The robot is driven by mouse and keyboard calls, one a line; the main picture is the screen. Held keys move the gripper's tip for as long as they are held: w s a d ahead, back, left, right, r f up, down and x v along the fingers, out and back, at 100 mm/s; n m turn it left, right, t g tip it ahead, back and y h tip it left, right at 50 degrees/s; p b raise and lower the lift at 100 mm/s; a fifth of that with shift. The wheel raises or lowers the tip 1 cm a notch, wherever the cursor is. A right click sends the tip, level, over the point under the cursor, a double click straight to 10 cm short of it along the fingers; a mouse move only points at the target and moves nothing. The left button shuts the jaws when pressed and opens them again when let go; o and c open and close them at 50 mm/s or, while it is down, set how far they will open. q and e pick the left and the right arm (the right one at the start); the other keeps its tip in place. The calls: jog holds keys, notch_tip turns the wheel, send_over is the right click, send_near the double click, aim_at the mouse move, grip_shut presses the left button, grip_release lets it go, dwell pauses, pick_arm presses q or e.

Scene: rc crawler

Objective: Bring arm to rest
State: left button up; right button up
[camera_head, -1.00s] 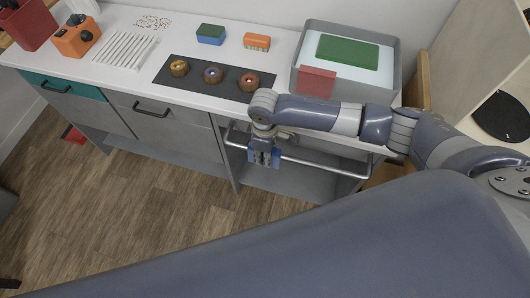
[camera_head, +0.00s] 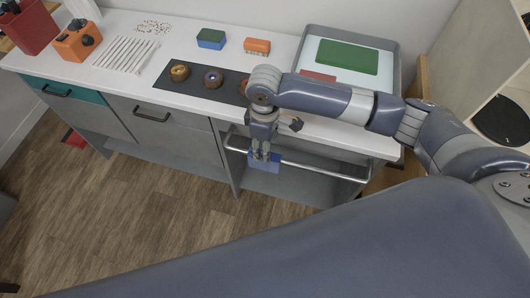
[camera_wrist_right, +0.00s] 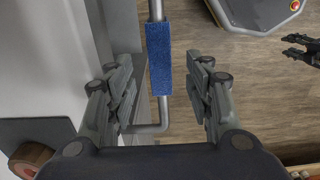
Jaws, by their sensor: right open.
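My right arm reaches in from the right in the head view, over the counter's front edge. My right gripper (camera_head: 262,156) points down in front of the metal rail and is open. A blue cloth-like piece (camera_head: 264,164) sits on the rail just beyond the fingertips. In the right wrist view the blue piece (camera_wrist_right: 159,60) is around the rail, between and beyond the open fingers (camera_wrist_right: 165,95), apart from both. A small dark gripper (camera_wrist_right: 300,48), probably my left one, shows at that view's right edge; its jaw state is unclear.
The metal rail (camera_head: 320,171) runs along the cabinet front. On the counter (camera_head: 130,80), a dark mat (camera_head: 193,88) holds round brown pieces, one partly hidden by my arm. A grey tray (camera_head: 391,61) with a green block stands behind the arm.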

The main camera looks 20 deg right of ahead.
jog(key=shift+r, duration=1.9)
jog(key=s+a+f+m+t+y, duration=0.2)
jog(key=s+a+y, duration=0.2)
jog(key=s+a, duration=0.45)
jog(key=s+d+f+m+t+h, duration=0.1)
jog(key=s+d+m+h, duration=0.1)
jog(key=s+d+m, duration=0.45)
jog(key=s+d+f+m+h, duration=0.15)
jog(key=s+d, duration=0.25)
jog(key=d, duration=0.6)
notch_tip(320, 180, down, 26)
jog(key=s+n, duration=0.1)
jog(key=s+d+f+g, duration=0.2)
jog(key=s+f, duration=1.4)
jog(key=s, duration=0.1)
jog(key=shift+s, duration=0.15)
